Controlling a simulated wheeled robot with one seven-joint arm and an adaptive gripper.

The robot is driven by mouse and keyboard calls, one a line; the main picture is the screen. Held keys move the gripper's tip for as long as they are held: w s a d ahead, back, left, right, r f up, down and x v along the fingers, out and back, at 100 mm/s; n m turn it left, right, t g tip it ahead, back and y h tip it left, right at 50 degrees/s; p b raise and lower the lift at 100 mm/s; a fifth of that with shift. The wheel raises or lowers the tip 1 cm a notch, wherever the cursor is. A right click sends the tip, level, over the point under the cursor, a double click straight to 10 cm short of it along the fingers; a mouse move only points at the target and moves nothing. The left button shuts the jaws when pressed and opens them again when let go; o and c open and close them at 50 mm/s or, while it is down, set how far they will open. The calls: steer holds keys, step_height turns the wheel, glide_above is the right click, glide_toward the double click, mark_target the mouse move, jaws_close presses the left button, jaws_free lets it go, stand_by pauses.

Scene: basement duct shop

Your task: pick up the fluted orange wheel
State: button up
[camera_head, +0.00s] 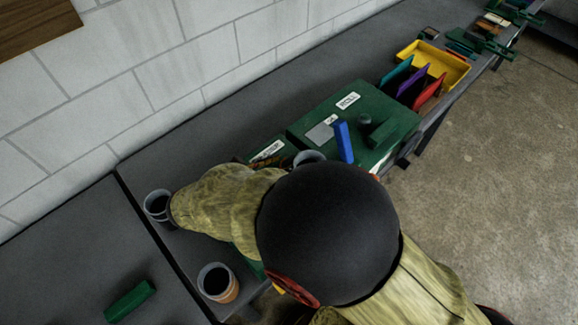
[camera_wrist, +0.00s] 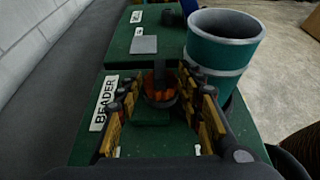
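In the wrist view, the orange wheel (camera_wrist: 157,96) shows small between and beyond my fingers, on top of a green machine labelled BEADER (camera_wrist: 92,143). A dark upright part partly covers it. My gripper (camera_wrist: 160,84) is open, with its yellow-padded fingers spread to the left and right of the wheel. I see no finger closed on the wheel; whether either touches it is unclear. In the head view, my arm hides the gripper and the wheel.
A teal cup (camera_wrist: 222,58) stands close to the right finger. In the head view, a larger green machine (camera_head: 310,123) with a blue lever (camera_head: 343,141) and a yellow tray (camera_head: 447,62) stand further along the bench. Cups (camera_head: 217,283) stand near my arm. A wall borders the bench.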

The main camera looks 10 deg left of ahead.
steer(key=shift+w+d+f, duration=0.1)
steer(key=shift+w+d, duration=0.05)
steer(key=shift+c, duration=1.2)
jaws_close()
